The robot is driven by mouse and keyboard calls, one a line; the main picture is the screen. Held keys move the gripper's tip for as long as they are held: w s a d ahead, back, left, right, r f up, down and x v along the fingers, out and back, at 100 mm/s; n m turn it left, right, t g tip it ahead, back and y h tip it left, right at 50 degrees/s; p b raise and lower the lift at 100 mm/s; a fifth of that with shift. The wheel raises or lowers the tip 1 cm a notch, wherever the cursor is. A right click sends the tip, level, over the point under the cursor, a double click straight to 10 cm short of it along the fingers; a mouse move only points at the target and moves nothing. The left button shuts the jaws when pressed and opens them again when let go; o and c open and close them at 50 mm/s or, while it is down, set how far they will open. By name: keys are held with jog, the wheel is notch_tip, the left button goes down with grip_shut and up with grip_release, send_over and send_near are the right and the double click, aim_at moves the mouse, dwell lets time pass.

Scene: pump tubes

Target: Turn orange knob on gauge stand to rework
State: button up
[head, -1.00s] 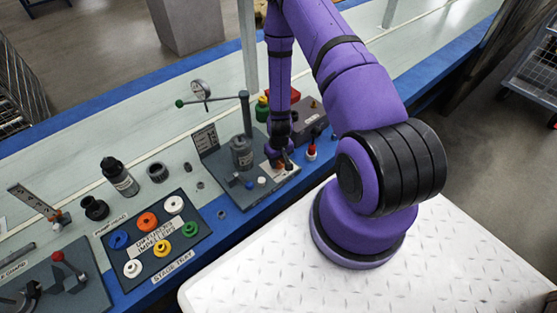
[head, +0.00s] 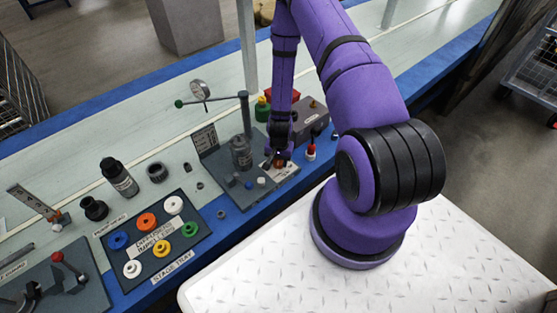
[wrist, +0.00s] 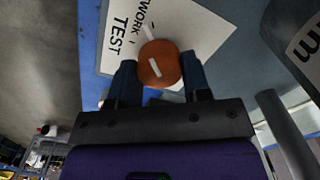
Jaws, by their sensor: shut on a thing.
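The orange knob (wrist: 159,64) sits on a white label plate (wrist: 183,28) on the gauge stand. A pale mark runs across its face. The plate reads "TEST" and, partly hidden, "WORK", with short tick lines beside the knob. My gripper (wrist: 160,78) is shut on the knob, one finger at each side. In the head view my gripper (head: 277,158) is over the right end of the gauge stand (head: 222,183), and the knob (head: 281,164) shows small beside it. The stand carries a grey cylinder, a dial gauge (head: 200,89) and a lever with a green ball.
Left of the stand lies a tray (head: 200,246) of coloured rings.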

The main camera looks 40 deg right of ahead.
aim_at(279, 161)
jog(key=shift+m, duration=0.8)
jog(key=o, duration=0.9)
jog(key=shift+r, duration=0.1)
notch_tip(279, 161, up, 11)
jog(key=shift+s+d+f, duration=0.1)
jog(key=shift+s+f, duration=0.05)
dwell(0.4)
